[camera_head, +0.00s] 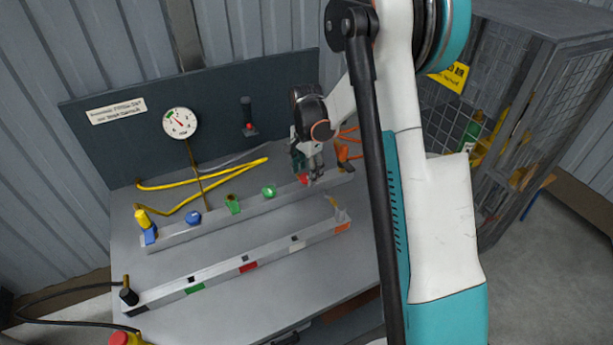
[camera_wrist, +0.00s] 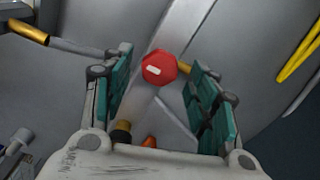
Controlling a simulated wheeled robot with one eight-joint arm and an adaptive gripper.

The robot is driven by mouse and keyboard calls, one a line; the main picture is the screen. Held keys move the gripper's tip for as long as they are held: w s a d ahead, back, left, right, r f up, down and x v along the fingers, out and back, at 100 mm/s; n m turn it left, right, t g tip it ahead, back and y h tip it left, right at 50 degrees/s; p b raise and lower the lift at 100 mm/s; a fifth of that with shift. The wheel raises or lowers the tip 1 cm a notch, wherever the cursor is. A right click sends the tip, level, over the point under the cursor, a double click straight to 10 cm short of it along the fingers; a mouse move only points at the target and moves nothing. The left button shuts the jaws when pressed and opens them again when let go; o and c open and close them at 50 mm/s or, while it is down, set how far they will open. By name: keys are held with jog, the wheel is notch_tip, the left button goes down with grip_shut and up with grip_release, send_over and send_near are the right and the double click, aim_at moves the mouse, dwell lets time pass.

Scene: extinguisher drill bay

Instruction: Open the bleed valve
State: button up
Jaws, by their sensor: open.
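A rear rail (camera_head: 216,215) on the grey bench carries a row of coloured valve handles. A red knob (camera_head: 303,179) sits near its right end, partly hidden by my gripper (camera_head: 310,162). In the wrist view the red knob (camera_wrist: 159,68) is hexagonal with a short white mark. It appears between the two teal finger pads of my open gripper (camera_wrist: 162,62), with space on both sides. Neither pad visibly touches it. No label readable here shows which handle is the bleed valve.
Left along the rail are green handles (camera_head: 269,191), a blue knob (camera_head: 194,217) and a yellow-and-blue fitting (camera_head: 146,225). An orange fitting (camera_head: 343,155) is just right. A gauge (camera_head: 180,123) and yellow hoses (camera_head: 225,172) are behind. A front rail (camera_head: 222,277) crosses the bench.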

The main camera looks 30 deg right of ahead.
jog(key=shift+f, duration=0.6)
jog(key=c, duration=1.1)
jog(key=shift+o, duration=0.2)
